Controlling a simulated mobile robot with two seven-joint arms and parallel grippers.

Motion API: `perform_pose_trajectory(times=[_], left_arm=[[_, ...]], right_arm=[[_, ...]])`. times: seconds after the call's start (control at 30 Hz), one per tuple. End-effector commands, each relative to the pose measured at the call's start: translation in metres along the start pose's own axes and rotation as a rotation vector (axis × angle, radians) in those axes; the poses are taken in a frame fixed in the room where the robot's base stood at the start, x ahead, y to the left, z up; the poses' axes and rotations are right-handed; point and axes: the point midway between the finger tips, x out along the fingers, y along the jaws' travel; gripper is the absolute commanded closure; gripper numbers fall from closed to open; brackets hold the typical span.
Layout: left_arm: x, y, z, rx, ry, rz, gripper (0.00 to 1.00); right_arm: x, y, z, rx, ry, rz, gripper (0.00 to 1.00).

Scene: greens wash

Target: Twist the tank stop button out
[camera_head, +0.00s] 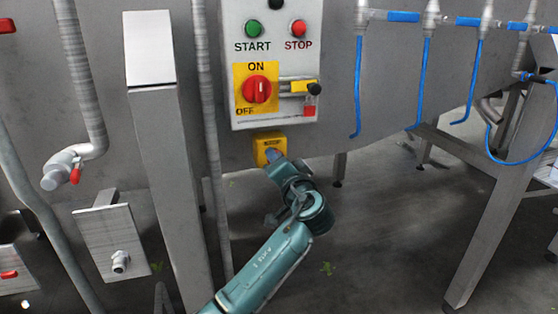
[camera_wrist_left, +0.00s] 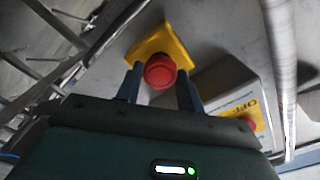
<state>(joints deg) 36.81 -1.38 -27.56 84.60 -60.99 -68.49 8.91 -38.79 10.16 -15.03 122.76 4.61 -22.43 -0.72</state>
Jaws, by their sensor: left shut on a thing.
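The tank stop button (camera_wrist_left: 160,70) is a red mushroom button on a yellow housing. The yellow housing (camera_head: 265,143) is mounted below the grey control panel in the head view, where my left gripper (camera_head: 273,156) hides the button. In the left wrist view the fingers of my left gripper (camera_wrist_left: 160,78) stand on either side of the red button, shut on it. My right gripper is in neither view.
The control panel (camera_head: 237,50) above carries green START (camera_head: 253,28) and red STOP (camera_head: 298,28) buttons and a red rotary switch (camera_head: 257,89). Blue hoses (camera_head: 422,80) hang at right. A steel post (camera_head: 158,150) stands at left.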

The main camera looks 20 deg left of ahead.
Motion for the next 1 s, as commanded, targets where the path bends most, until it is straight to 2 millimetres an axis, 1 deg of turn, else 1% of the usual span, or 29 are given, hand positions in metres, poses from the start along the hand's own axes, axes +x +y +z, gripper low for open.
perform_pose_trajectory(times=[0.3,0.33,0.57,0.6,0.87,0.97,1.0], left_arm=[[0.001,-0.001,-0.001,0.0,0.003,-0.003,0.85],[0.001,-0.001,-0.001,0.0,0.003,-0.003,0.62],[0.0,-0.001,-0.001,0.0,0.002,-0.002,0.43],[0.0,-0.001,-0.001,0.0,0.002,-0.002,0.42],[-0.002,0.0,0.0,0.0,0.002,0.0,0.42],[-0.012,0.001,0.0,-0.002,0.004,0.002,0.42],[-0.018,0.002,0.0,-0.002,0.003,0.003,0.42]], right_arm=[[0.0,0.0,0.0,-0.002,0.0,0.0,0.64],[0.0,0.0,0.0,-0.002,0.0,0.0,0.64],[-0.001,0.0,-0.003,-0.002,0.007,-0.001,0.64],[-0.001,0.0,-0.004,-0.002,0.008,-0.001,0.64],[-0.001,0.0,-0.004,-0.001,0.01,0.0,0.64],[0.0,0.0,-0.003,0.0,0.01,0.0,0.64],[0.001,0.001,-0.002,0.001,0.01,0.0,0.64]])
